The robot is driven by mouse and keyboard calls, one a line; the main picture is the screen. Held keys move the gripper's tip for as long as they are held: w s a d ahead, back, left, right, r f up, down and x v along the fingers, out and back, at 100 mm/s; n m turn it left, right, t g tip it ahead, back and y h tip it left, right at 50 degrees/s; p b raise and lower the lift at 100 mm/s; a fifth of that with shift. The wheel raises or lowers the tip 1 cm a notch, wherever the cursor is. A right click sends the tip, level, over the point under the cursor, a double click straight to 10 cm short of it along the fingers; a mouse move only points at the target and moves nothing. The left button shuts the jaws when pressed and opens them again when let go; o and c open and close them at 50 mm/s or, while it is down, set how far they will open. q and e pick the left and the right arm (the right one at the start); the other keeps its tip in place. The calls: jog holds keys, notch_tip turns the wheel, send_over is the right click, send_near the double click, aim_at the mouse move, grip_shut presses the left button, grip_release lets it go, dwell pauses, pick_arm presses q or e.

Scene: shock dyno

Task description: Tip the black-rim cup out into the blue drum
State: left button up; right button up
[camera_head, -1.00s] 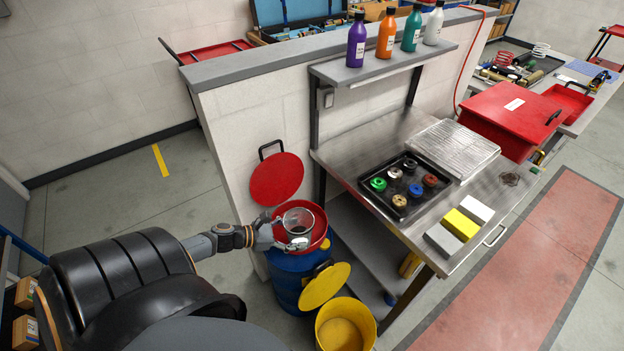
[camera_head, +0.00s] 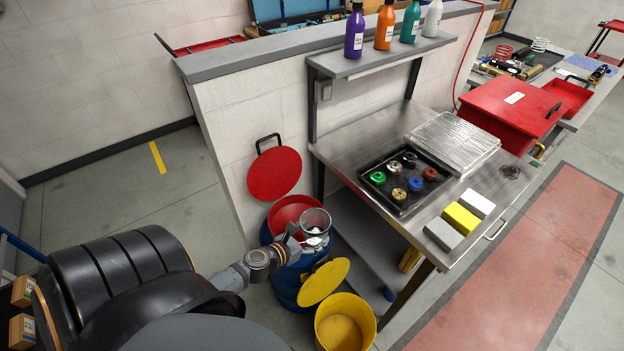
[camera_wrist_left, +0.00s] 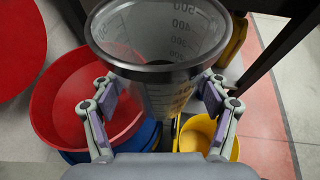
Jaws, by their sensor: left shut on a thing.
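The black-rim cup (camera_head: 316,219) is clear, with measuring marks that show in the wrist view (camera_wrist_left: 160,45). My left gripper (camera_head: 306,243) is shut around its body, one finger on each side in the wrist view (camera_wrist_left: 160,98). The cup looks roughly upright, its mouth upward; I cannot tell what is in it. The blue drum (camera_head: 285,288) stands on the floor below, with a wide red funnel (camera_head: 284,214) on top. The cup is above the funnel's right side in the head view. My right gripper is not in view.
An open red lid (camera_head: 274,174) stands behind the drum against the low wall. A yellow bin (camera_head: 342,308) with its yellow lid (camera_head: 323,282) is in front. The steel bench (camera_head: 352,148) with a black tray (camera_head: 381,194) is close on the right.

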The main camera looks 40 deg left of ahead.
aim_at(306, 222)
pick_arm(q)
jog(key=shift+w+a+r+p, duration=0.1)
jog(key=shift+a+r+p, duration=0.15)
jog(key=shift+p, duration=0.6)
jog(key=shift+w+a+r+n+g+h+p, duration=0.15)
jog(key=shift+a+r+n+g+h+p, duration=0.2)
jog(key=shift+n+h+p, duration=0.8)
jog(key=shift+w+a+r+n+g+p, duration=0.1)
jog(key=shift+a+r+n+g+p, duration=0.2)
jog(key=shift+p, duration=0.9)
jog(key=shift+w+a+n+h, duration=0.15)
jog(key=shift+a+n+h, duration=0.1)
jog(key=shift+a+n, duration=0.15)
jog(key=shift+w+a+r+g, duration=0.1)
jog(key=shift+w+a+g, duration=0.05)
jog(key=shift+a+g, duration=0.1)
jog(key=shift+w+a+n+h+b, duration=0.1)
jog(key=shift+a+n+h+b, duration=0.3)
jog(key=shift+n+h+b, duration=0.4)
jog(key=shift+f+n+g+h+b, duration=0.3)
jog(key=shift+n+h+b, duration=0.4)
jog(key=shift+n+b, duration=0.2)
jog(key=shift+f+n+h+b, duration=0.15)
jog(key=shift+n+h+b, duration=0.3)
jog(key=shift+b, duration=0.75)
jog(key=shift+w+a, duration=0.1)
